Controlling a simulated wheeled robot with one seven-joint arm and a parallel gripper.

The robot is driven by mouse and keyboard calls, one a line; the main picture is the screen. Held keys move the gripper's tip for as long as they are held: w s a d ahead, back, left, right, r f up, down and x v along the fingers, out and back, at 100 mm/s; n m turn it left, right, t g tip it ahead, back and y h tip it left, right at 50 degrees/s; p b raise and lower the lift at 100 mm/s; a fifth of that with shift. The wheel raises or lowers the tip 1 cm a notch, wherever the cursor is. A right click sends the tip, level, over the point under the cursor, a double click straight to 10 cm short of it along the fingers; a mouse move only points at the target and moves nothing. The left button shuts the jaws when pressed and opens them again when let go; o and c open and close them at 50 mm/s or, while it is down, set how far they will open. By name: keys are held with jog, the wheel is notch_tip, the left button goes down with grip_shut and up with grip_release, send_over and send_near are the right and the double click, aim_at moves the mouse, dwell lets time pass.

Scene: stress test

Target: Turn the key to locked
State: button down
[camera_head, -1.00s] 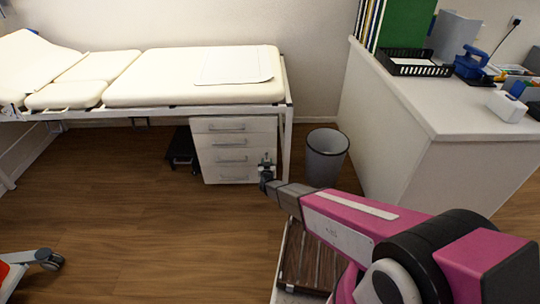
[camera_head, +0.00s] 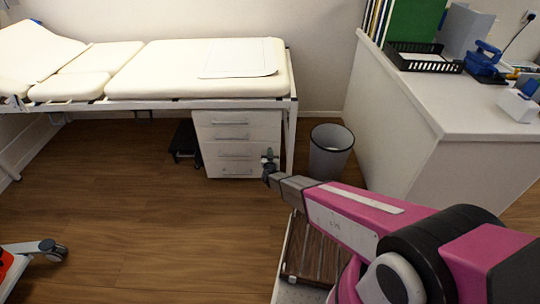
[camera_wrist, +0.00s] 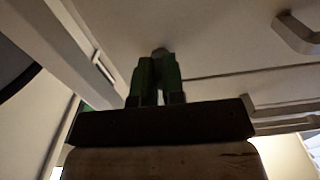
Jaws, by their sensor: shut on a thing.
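The white drawer cabinet (camera_head: 236,135) stands under the examination bed, with several drawers and grey handles. My gripper (camera_head: 268,162) is at the right side of its front in the head view. In the wrist view my gripper (camera_wrist: 157,75) shows two green fingers close together, pointing at the white cabinet front (camera_wrist: 225,45). A small grey round piece (camera_wrist: 160,52), apparently the key, shows at the fingertips, and the fingers are shut on it. Most of it is hidden by the fingers, so its turn angle cannot be told.
A grey waste bin (camera_head: 331,152) stands right of the cabinet, close to my arm. A bed leg (camera_head: 291,140) stands between them. A black step stool (camera_head: 184,142) is left of the cabinet. A white counter (camera_head: 430,110) is at right.

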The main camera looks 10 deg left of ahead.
jog(key=shift+m, duration=0.3)
jog(key=m, duration=0.3)
jog(key=shift+m, duration=0.4)
jog(key=m, duration=0.4)
jog(key=shift+a+m, duration=0.1)
jog(key=shift+m, duration=0.2)
jog(key=m, duration=0.4)
jog(key=shift+r, duration=0.15)
jog(key=shift+m, duration=2.5)
jog(key=c, duration=1.2)
grip_release()
